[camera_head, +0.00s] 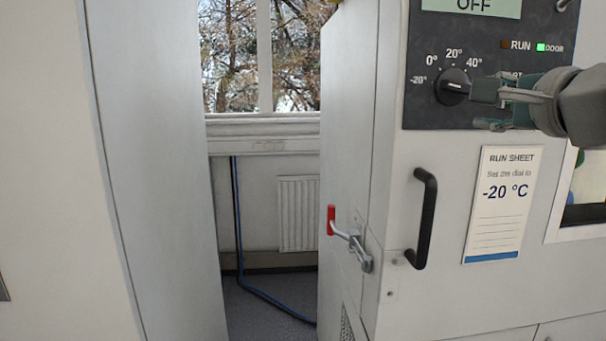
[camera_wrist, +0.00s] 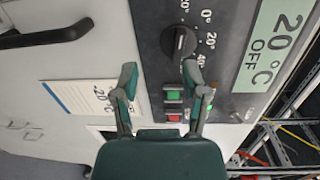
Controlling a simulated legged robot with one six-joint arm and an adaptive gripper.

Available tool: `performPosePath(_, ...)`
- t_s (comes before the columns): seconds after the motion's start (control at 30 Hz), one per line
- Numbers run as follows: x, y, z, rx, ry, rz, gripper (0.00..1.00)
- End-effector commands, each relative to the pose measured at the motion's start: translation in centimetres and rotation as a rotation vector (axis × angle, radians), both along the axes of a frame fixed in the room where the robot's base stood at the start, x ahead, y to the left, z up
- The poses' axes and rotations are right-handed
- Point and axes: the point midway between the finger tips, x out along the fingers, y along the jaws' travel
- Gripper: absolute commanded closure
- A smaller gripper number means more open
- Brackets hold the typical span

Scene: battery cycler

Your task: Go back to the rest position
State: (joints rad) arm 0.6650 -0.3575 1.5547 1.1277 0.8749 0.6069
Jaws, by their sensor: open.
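My gripper (camera_head: 484,107) is in front of the control panel, at the right of the head view. Its two fingers are apart with nothing between them, as the wrist view (camera_wrist: 160,72) also shows. The black temperature dial (camera_head: 452,87) is just left of the fingertips in the head view, and its mark appears to point toward -20°. In the wrist view the dial (camera_wrist: 180,42) is beyond the fingers, with a visible gap.
A run sheet (camera_head: 500,205) reading -20 °C is on the cabinet front. A black door handle (camera_head: 424,218) and a red-tipped latch (camera_head: 346,238) stick out. Green (camera_wrist: 174,95) and red (camera_wrist: 173,117) buttons sit between the fingers in the wrist view. A gap opens toward the window (camera_head: 262,60).

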Motion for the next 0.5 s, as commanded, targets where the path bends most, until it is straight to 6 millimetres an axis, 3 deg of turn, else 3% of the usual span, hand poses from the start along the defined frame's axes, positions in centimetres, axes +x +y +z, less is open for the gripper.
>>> performPosePath(0.27, -0.7, 5.5, -11.8, -0.315, 0.260, 0.136, 0.43)
performPosePath(0.37, -2.0, 7.5, -17.1, -0.473, 0.364, 0.223, 0.43)
performPosePath(0.5, -5.0, 10.4, -25.2, -0.751, 0.504, 0.389, 0.43)
